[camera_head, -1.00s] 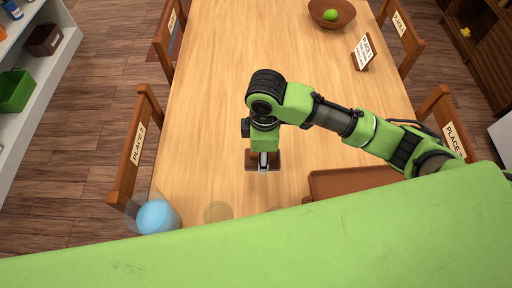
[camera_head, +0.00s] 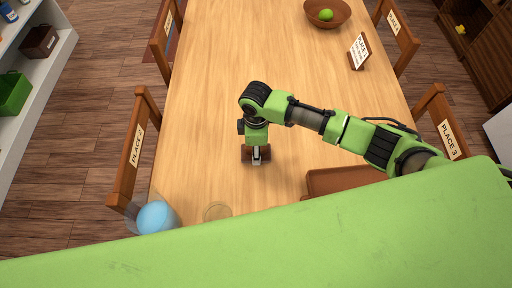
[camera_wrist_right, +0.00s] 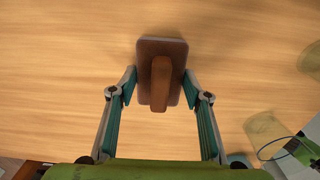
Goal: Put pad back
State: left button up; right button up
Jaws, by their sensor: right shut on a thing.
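The pad (camera_wrist_right: 178,91) is a brown rectangular block with a raised wooden handle along its middle. My right gripper (camera_wrist_right: 158,92) is shut on it, one finger at each side edge of the block. In the head view the right gripper (camera_head: 257,160) points down over the near middle of the table, and the pad (camera_head: 247,154) shows as brown patches beside the fingers. I cannot tell whether the pad touches the table (camera_head: 220,80). My left gripper is not in view.
A brown tray (camera_head: 340,181) lies right of the gripper, partly hidden by my green body. A blue cup (camera_head: 156,217) and a clear round thing (camera_head: 217,212) stand at the near left. A sign (camera_head: 358,51) and a bowl (camera_head: 341,16) with a green fruit are farther back.

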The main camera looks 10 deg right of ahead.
jog(key=shift+f, duration=0.1)
jog(key=o, duration=1.1)
jog(key=shift+c, duration=0.2)
notch_tip(320, 180, up, 12)
jog(key=shift+b, duration=0.45)
